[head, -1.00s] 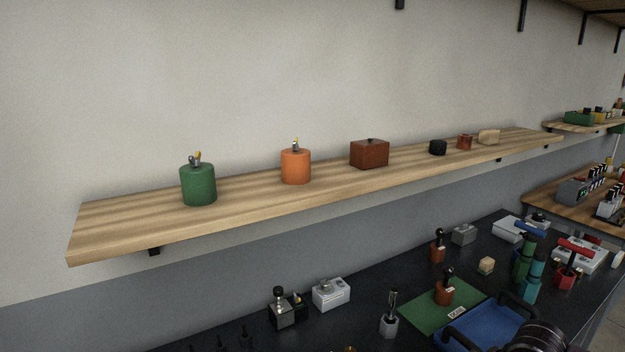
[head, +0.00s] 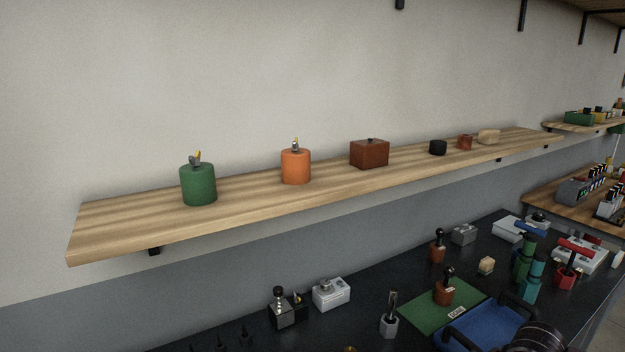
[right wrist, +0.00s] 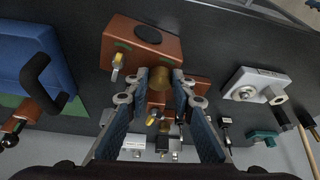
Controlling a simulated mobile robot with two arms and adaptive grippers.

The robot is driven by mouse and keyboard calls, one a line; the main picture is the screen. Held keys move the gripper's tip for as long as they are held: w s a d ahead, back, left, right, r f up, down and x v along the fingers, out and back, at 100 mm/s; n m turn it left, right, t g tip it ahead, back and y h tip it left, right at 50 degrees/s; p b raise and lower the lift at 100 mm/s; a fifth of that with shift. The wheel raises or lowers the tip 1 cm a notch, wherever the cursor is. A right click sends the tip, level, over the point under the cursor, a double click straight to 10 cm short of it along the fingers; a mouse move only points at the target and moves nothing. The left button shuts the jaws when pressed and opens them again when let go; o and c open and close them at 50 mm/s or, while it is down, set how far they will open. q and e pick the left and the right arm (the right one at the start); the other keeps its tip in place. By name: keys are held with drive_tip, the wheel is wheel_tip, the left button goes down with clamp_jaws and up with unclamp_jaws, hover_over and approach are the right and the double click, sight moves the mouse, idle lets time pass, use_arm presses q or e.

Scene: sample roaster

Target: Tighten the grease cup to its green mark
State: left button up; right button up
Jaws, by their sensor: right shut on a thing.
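In the right wrist view, my right gripper (right wrist: 160,82) has its two blue-padded fingers closed on a round brass grease cup (right wrist: 160,77). The cup is beside a red-brown housing (right wrist: 143,42) with a black disc on top. The fingers cover the cup's sides. I cannot clearly make out a green mark at the cup. My left gripper is in neither view.
A blue tray (head: 483,334) and a green mat (head: 421,315) lie on the dark bench. A grey-white block with a fitting (right wrist: 258,86) is right of my gripper. Canisters, including a green one (head: 199,185), stand on the wooden shelf (head: 130,220).

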drive_tip(key=m, duration=0.2)
drive_tip(key=m+h, duration=0.1)
drive_tip(key=shift+s+a+m+t, duration=0.1)
drive_tip(key=shift+a+m+t, duration=0.15)
drive_tip(key=shift+m+t, duration=0.05)
drive_tip(key=m+h, duration=0.1)
drive_tip(key=m, duration=0.3)
drive_tip(key=shift+a+h, duration=0.2)
drive_tip(key=shift+h, duration=0.2)
drive_tip(key=o, duration=1.1)
drive_tip(key=shift+d, duration=0.1)
wheel_tip(320, 180, up, 6)
drive_tip(key=p, duration=0.7)
drive_tip(key=shift+r, duration=0.1)
